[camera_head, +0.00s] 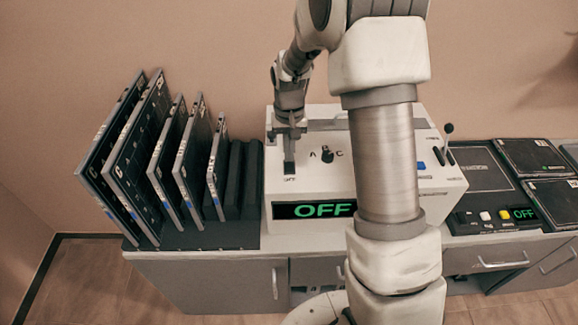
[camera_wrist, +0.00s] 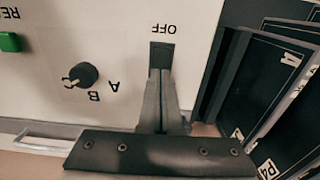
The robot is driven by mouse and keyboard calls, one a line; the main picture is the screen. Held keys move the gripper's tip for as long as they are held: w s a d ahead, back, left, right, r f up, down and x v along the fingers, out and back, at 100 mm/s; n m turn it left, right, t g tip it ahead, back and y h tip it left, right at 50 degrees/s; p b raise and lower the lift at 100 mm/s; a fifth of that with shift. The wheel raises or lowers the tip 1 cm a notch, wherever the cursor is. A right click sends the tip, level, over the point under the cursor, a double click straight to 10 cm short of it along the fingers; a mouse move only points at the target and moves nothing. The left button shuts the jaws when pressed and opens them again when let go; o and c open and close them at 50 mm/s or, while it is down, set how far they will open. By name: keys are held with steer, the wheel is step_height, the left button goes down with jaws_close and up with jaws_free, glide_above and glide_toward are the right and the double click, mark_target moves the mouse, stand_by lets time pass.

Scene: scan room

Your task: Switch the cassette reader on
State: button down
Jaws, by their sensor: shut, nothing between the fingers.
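The white reader box (camera_head: 312,185) stands on the cabinet top, and its front display (camera_head: 325,210) shows OFF in green. A dark switch slot (camera_head: 289,169) labelled OFF is on its top at the left. The switch slot also shows in the wrist view (camera_wrist: 161,55), with the label upside down. My gripper (camera_head: 289,155) is shut and empty, pointing down at the slot. In the wrist view, my gripper's fingertips (camera_wrist: 160,78) overlap the slot's lower part. I cannot tell whether they touch the switch. My arm hides part of the box's right side.
A selector knob (camera_head: 327,155) marked A, B, C is beside the switch. A green button (camera_wrist: 10,42) shows in the wrist view. A blue button (camera_head: 420,166) and a lever (camera_head: 447,131) are at the right. Several dark cassettes (camera_head: 137,155) stand left. Another black panel (camera_head: 495,219) also reads OFF.

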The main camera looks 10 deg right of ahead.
steer(key=shift+f, duration=0.2)
steer(key=shift+r, duration=0.1)
steer(key=shift+r+p, duration=2.25)
steer(key=shift+r, duration=1.2)
